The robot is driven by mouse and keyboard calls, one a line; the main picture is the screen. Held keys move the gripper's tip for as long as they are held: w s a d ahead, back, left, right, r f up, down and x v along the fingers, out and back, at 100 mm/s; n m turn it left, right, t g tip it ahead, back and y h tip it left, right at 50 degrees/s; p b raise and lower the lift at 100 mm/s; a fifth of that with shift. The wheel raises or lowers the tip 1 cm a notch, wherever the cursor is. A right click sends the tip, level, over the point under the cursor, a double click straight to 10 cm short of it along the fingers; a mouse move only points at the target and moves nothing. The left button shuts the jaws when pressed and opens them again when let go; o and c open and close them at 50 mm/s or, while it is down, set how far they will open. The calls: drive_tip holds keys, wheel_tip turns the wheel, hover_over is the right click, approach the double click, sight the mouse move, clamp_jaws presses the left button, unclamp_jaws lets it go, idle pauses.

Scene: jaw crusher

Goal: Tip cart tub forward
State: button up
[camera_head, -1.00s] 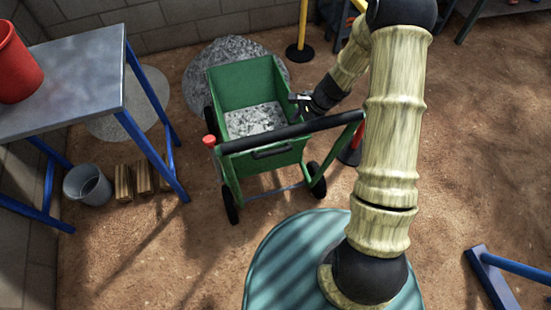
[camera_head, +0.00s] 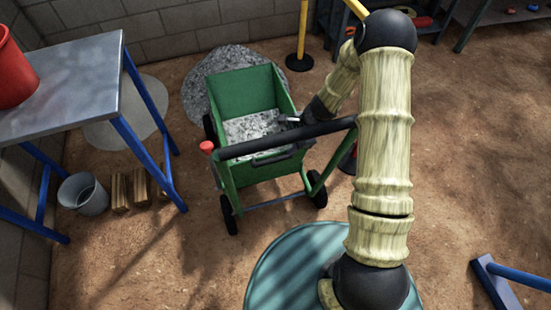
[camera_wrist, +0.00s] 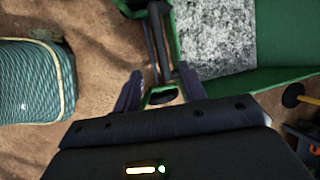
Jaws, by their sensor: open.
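The green cart (camera_head: 243,90) stands upright on its wheels in the middle of the head view, grey gravel (camera_head: 250,126) in its tub. A black push bar (camera_head: 285,137) with a red knob (camera_head: 206,147) at its left end crosses the near side. A dark tub handle (camera_head: 272,158) sits on the tub's near wall. My gripper (camera_head: 292,120) is at the tub's right near corner, partly hidden by the bar. In the wrist view my gripper (camera_wrist: 160,90) is open, its two fingers apart, with a dark bar and green frame (camera_wrist: 157,40) ahead between them. Contact cannot be told.
A metal table (camera_head: 70,85) with a red bucket (camera_head: 14,75) stands at left. A grey bucket (camera_head: 84,194) and wood blocks (camera_head: 130,189) lie beneath it. A gravel pile (camera_head: 215,65) lies behind the cart. A yellow post (camera_head: 302,35) stands behind.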

sight(274, 159)
drive_tip(key=b+x, duration=0.2)
drive_tip(key=x, duration=0.9)
drive_tip(key=shift+a+f, duration=0.1)
drive_tip(key=shift+f, duration=0.2)
drive_tip(key=shift+w, duration=0.1)
clamp_jaws()
